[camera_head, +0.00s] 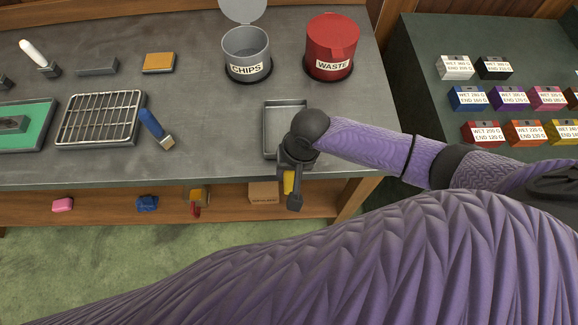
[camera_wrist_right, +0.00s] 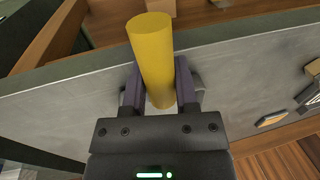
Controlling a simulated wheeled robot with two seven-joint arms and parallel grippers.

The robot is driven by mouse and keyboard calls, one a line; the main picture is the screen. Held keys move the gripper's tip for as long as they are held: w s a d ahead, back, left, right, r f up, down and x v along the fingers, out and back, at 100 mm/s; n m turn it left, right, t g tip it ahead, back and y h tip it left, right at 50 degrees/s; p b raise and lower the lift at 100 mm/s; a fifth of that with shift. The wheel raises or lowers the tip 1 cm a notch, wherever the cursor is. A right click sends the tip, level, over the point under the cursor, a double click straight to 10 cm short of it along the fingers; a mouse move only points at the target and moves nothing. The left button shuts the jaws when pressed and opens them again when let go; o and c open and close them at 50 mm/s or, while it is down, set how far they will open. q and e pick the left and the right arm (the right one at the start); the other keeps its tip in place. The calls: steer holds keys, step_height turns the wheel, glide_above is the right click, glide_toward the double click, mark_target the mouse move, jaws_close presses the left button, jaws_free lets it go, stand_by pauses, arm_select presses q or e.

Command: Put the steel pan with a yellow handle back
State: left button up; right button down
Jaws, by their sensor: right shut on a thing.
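A grey steel rectangular pan (camera_head: 285,108) lies at the front edge of the bench, right of its middle, in the head view. A yellow handle (camera_head: 289,183) shows just in front of the bench edge, under my right gripper (camera_head: 293,172); the gripper hides where handle and pan meet. In the right wrist view, the yellow cylindrical handle (camera_wrist_right: 150,45) stands between the two fingers of my right gripper (camera_wrist_right: 160,90), which is shut on it. Most of the pan is hidden in that view. My left gripper is not in view.
Behind the pan stand a grey CHIPS bin (camera_head: 247,55) with its lid up and a red WASTE bin (camera_head: 332,50). Left are a blue-handled brush (camera_head: 155,128) and a wire rack (camera_head: 100,117). A lower shelf (camera_head: 105,208) holds small items. The bench between brush and pan is clear.

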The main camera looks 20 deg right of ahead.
steer(key=shift+f, duration=0.1)
steer(key=shift+c, duration=2.1)
jaws_free()
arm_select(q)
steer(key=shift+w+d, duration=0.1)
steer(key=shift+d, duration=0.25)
arm_select(e)
steer(key=shift+o, duration=0.2)
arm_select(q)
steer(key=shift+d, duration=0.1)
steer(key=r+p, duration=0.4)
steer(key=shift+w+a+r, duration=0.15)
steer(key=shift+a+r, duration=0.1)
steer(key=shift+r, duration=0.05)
arm_select(e)
steer(key=w+v, duration=0.1)
steer(key=v, duration=1.1)
steer(key=shift+s, duration=0.45)
